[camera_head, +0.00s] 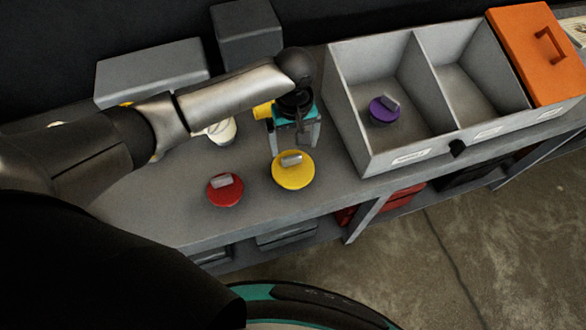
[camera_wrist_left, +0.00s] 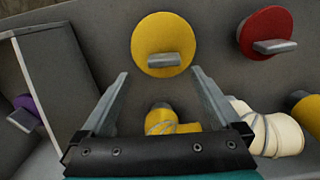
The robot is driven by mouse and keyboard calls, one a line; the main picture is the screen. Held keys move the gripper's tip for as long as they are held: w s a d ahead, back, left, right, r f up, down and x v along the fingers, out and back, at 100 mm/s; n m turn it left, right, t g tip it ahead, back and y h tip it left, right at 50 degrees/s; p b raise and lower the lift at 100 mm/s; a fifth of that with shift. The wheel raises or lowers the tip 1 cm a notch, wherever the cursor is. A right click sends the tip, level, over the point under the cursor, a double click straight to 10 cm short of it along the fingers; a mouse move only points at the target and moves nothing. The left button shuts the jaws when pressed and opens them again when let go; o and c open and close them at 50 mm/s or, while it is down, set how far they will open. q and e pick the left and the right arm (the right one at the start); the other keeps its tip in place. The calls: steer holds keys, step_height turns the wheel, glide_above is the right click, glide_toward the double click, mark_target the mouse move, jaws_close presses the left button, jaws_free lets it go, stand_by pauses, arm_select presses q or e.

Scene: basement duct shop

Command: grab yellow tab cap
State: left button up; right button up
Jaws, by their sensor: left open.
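The yellow tab cap (camera_head: 293,173) is a flat round disc with a grey tab on top, lying on the grey bench near its front edge. In the left wrist view the yellow cap (camera_wrist_left: 160,28) is just beyond the fingertips, its tab roughly centred between them. My left gripper (camera_head: 294,142) points down above the bench, just behind the cap, open with nothing between its fingers. Its two fingers (camera_wrist_left: 160,74) are spread wide in the wrist view. The exact height above the bench is hard to tell. My right gripper is out of view.
A red tab cap (camera_head: 224,192) lies left of the yellow one. A purple tab cap (camera_head: 384,112) sits in the left compartment of a grey bin (camera_head: 365,160); an orange lid (camera_head: 538,60) covers its right end. Yellow and cream pieces (camera_wrist_left: 275,133) lie behind the gripper.

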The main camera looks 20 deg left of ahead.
mark_target(292, 157)
arm_select(q)
steer(key=f, duration=0.2)
steer(key=s+f, duration=0.1)
steer(key=f, duration=0.1)
steer(key=shift+a, duration=0.15)
steer(key=shift+f, duration=0.4)
jaws_close()
stand_by(0.3)
